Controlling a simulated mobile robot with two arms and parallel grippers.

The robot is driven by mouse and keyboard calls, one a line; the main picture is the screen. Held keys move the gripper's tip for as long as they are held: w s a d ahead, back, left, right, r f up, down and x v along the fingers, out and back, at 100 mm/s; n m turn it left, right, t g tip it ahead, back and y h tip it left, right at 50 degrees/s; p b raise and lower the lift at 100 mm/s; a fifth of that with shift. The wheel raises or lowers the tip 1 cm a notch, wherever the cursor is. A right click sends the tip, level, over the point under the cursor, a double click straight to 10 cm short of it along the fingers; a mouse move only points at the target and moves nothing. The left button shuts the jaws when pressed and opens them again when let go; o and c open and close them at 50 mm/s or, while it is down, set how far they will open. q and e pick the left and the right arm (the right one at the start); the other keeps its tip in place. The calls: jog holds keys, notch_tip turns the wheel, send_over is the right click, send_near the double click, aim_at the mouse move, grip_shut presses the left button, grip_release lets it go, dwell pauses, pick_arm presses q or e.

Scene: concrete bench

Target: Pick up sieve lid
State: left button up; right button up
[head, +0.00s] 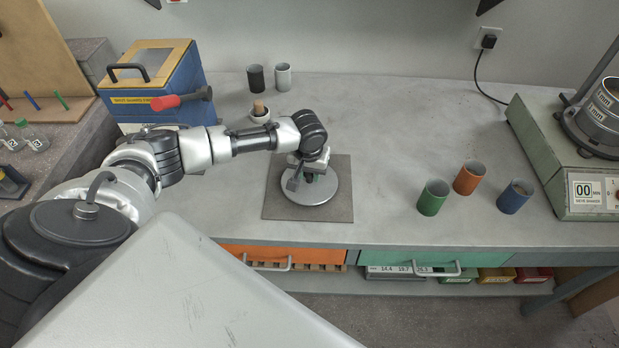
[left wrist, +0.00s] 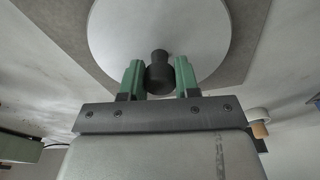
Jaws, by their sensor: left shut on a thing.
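The sieve lid (head: 317,203) is a round light grey disc with a black knob. It is over a dark square mat (head: 281,209) near the front of the bench. My left gripper (head: 307,178) is above the disc's centre. In the left wrist view the lid (left wrist: 117,32) fills the top middle, and my left gripper (left wrist: 159,76) has its green fingers on either side of the black knob (left wrist: 159,72), shut on it. I cannot tell whether the lid touches the mat. My right gripper is not in view.
Green (head: 432,198), orange (head: 469,178) and blue (head: 514,197) cups stand to the right. A sieve shaker (head: 563,165) is at the far right. A blue box (head: 160,88), black cup (head: 256,78), grey cup (head: 283,77) and mortar (head: 260,114) stand behind. The bench between mat and green cup is clear.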

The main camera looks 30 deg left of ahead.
pick_arm(q)
jog(key=shift+c, duration=0.5)
jog(key=shift+r, duration=0.15)
